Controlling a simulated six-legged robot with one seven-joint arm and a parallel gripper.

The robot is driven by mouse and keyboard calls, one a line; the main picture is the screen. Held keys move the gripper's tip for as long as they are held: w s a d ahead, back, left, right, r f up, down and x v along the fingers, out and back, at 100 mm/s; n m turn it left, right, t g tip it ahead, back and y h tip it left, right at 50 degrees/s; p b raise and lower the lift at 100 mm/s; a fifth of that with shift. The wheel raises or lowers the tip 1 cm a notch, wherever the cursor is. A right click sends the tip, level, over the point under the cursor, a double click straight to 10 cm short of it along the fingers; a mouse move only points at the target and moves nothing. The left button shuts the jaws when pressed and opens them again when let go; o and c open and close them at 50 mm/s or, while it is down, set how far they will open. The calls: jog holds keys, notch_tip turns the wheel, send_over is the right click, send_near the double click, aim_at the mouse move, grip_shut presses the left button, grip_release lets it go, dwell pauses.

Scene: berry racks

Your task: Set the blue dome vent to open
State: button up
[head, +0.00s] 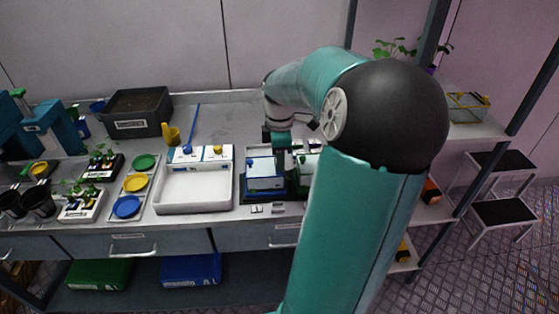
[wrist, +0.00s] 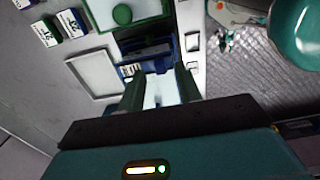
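The blue dome (head: 264,183), a pale box-shaped cover in a dark blue base, stands on the bench right of the white tray. Its vent cannot be made out in the head view, and my gripper covers part of the dome in the wrist view. My gripper (head: 281,150) is over the right back side of the dome, pointing down. In the wrist view my gripper (wrist: 160,88) has its two dark fingers apart, with a pale surface (wrist: 162,92) showing between them. I cannot tell whether the fingers touch it.
A green dome (head: 307,163) stands close on the right; its green knob (wrist: 122,14) shows in the wrist view. The white tray (head: 193,208) is at left, with blue- and yellow-marked boxes behind it. Small switches or labels (head: 266,209) lie along the front edge.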

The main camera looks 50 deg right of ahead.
jog(key=shift+f, duration=0.75)
grip_shut()
jog(key=shift+w+d, duration=1.3)
jog(key=shift+d, duration=0.1)
